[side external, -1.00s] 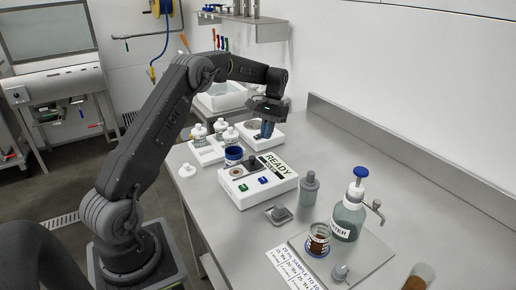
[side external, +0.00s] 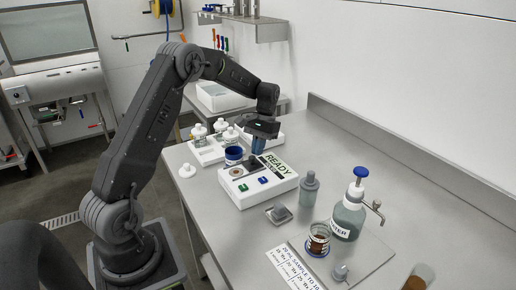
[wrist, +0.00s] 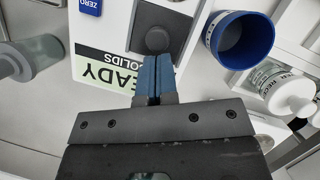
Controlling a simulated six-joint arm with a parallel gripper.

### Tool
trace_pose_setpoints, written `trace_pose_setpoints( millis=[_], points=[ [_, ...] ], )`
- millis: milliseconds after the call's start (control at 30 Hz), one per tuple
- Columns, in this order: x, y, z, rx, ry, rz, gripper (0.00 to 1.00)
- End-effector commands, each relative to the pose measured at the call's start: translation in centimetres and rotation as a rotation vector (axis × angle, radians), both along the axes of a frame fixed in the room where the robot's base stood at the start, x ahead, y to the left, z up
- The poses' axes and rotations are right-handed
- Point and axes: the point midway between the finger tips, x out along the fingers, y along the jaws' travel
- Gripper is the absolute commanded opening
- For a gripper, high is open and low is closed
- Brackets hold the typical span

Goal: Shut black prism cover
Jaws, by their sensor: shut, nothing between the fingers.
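The black prism cover (side external: 251,160) is at the back of the white refractometer (side external: 262,190), beside the round prism well (side external: 237,172). It appears swung back, with the well exposed. In the wrist view the cover (wrist: 152,32) is a dark square plate with a round pad on it. My gripper (side external: 258,150) is shut and empty, pointing down just behind the cover. In the wrist view its blue fingertips (wrist: 153,62) overlap the plate's near edge; I cannot tell whether they touch it.
A blue-rimmed cup (wrist: 240,40) stands close beside the refractometer, with white-capped bottles (side external: 220,126) in a tray beyond. A grey bottle (side external: 309,188) stands on its other side. A pump bottle (side external: 350,212) and sample jar (side external: 318,240) are nearer the camera. The refractometer's display reads READY.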

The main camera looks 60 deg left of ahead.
Motion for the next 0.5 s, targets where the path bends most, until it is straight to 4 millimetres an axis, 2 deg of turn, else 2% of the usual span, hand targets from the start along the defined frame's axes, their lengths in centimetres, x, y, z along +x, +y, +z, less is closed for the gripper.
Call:
trace_pose_setpoints(
  millis=[133,400,500],
  points=[
    [-1.2,0.1,0.1,0.001,0.0,0.002,0.0],
    [-5.4,0.1,0.1,0.0,0.001,0.003,0.0],
    [-6.2,0.0,0.0,-0.001,0.0,0.001,0.0]
  ],
)
